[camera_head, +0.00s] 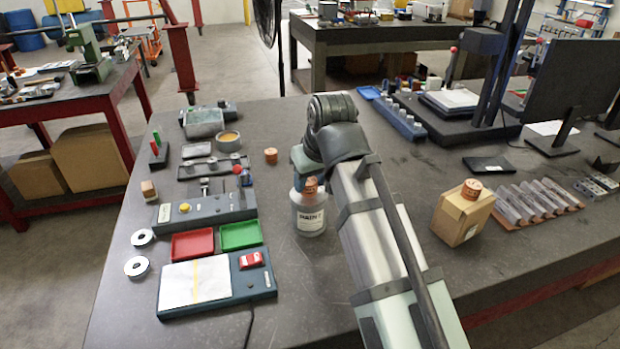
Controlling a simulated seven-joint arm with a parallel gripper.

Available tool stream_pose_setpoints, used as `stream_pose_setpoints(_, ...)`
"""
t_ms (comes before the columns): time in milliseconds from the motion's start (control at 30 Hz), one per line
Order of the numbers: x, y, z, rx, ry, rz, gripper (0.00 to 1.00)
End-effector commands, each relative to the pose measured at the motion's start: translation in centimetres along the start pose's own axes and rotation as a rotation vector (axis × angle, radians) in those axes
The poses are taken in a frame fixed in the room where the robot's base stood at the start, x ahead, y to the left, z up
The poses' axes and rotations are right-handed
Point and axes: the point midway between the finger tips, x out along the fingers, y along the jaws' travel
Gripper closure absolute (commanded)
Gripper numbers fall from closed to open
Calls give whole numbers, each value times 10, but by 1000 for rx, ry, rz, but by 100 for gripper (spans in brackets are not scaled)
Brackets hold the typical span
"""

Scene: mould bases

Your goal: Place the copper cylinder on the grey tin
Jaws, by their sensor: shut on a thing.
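My gripper (307,172) points down near the middle of the bench, mostly hidden by my own wrist and arm. It is shut on what looks like a copper cylinder (311,186), only partly visible under it. This cylinder is right above the top of a pale labelled bottle (309,216); I cannot tell if they touch. Similar copper-coloured cylinders stand on the bench (271,156) and on a cardboard box (471,185). A round grey tin (229,146) with a yellowish top stands at the back left of my gripper.
A grey box (204,123), a blue-grey fixture (205,213), a red tray (193,245) and a green tray (240,235) fill the left. Clear blocks (535,202) and a dark monitor (570,85) stand right. Bare bench lies behind the bottle, left of my arm.

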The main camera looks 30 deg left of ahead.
Motion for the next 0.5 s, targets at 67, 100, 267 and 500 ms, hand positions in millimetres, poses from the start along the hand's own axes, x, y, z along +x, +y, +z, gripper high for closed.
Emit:
stream_pose_setpoints(67,0,0,-1,0,1,0,100)
stream_pose_setpoints(100,0,0,-1,0,1,0,100)
stream_pose_setpoints(267,0,0,0,0,1,0,100)
stream_pose_setpoints(500,2,0,1,0,0,0,44)
